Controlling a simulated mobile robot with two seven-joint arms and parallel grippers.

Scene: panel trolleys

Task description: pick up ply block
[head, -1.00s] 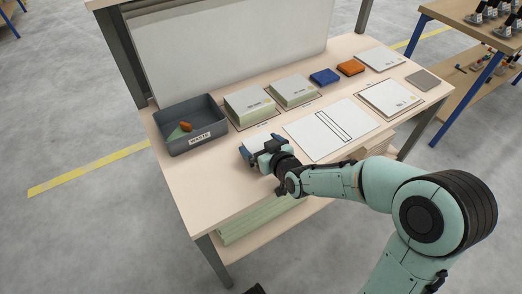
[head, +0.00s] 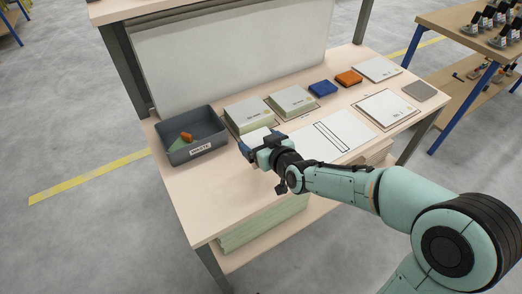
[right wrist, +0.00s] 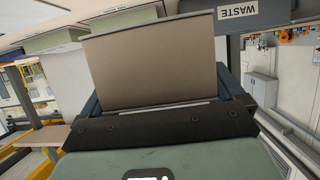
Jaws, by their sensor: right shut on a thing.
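My right gripper (head: 262,147) is over the left part of the workbench, in front of the left white-topped stack. It is shut on a flat-faced block, which I take for the ply block (head: 257,135). In the head view only its pale top shows between the dark fingers. In the right wrist view the block (right wrist: 155,68) shows a broad tan-brown face between the fingers of the right gripper (right wrist: 160,108). The fingers hide its sides, and I cannot tell its clearance above the bench. My left gripper is not in view.
A grey WASTE bin (head: 197,151) with orange and green scraps stands left of the gripper. Two pale green stacks (head: 247,112) (head: 292,100), a blue block (head: 323,88) and an orange block (head: 348,78) line the back. A white sheet (head: 310,143) lies right. The bench's front-left surface (head: 215,195) is clear.

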